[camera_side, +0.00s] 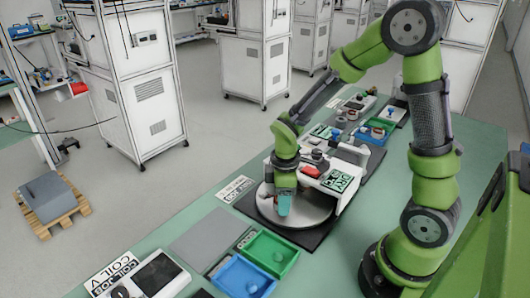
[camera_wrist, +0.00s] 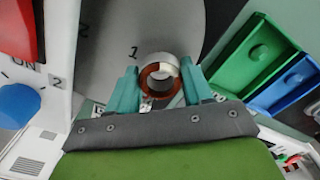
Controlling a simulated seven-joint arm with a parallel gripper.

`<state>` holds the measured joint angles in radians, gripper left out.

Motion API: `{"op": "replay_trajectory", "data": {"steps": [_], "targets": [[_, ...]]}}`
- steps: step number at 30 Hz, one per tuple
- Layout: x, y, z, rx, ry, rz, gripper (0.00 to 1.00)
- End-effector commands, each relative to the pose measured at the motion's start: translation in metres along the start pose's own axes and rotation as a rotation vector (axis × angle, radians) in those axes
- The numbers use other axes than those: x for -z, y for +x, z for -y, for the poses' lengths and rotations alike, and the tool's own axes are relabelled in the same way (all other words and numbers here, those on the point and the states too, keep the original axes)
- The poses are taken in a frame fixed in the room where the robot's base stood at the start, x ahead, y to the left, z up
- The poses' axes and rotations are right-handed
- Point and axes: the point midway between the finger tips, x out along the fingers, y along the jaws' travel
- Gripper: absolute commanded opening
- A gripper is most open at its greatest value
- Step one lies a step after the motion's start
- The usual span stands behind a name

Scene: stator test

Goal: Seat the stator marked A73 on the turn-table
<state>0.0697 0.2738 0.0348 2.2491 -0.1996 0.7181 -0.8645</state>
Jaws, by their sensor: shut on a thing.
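The stator (camera_wrist: 158,60), a silver ring with copper windings inside, sits between the teal fingers of my gripper (camera_wrist: 160,86), which is shut on it. A small pale tag shows at its lower edge, but I cannot read it. The turn-table (camera_side: 318,207) is a round grey plate on a dark base. In the side view my gripper (camera_side: 284,204) points down over its left part, and the stator is hardly visible there. In the wrist view the turn-table (camera_wrist: 105,55) carries the printed numbers 1 and 2, and the stator appears by the 1. I cannot tell whether the stator touches the plate.
A green tray (camera_side: 290,247) and a blue tray (camera_side: 223,278) lie in front. A flat grey plate (camera_side: 208,238) lies left of the green tray. More trays stand farther back.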

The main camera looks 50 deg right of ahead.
Motion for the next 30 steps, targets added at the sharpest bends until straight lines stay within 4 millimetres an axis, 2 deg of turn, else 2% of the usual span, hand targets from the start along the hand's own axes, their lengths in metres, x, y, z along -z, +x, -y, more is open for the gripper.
{"op": "replay_trajectory", "data": {"steps": [19, 20, 21, 25, 30], "targets": [[0.0003, 0.0067, -0.0002, -0.001, 0.0, -0.001, 0.15], [0.0003, 0.0067, -0.0002, -0.001, 0.0, -0.001, 0.52], [0.0003, 0.0067, -0.0002, -0.001, 0.0, -0.001, 0.58], [0.0003, 0.0067, -0.0002, -0.001, 0.0, 0.0, 0.78], [0.0002, 0.0067, -0.0002, 0.0, 0.0, 0.0, 0.8]]}}
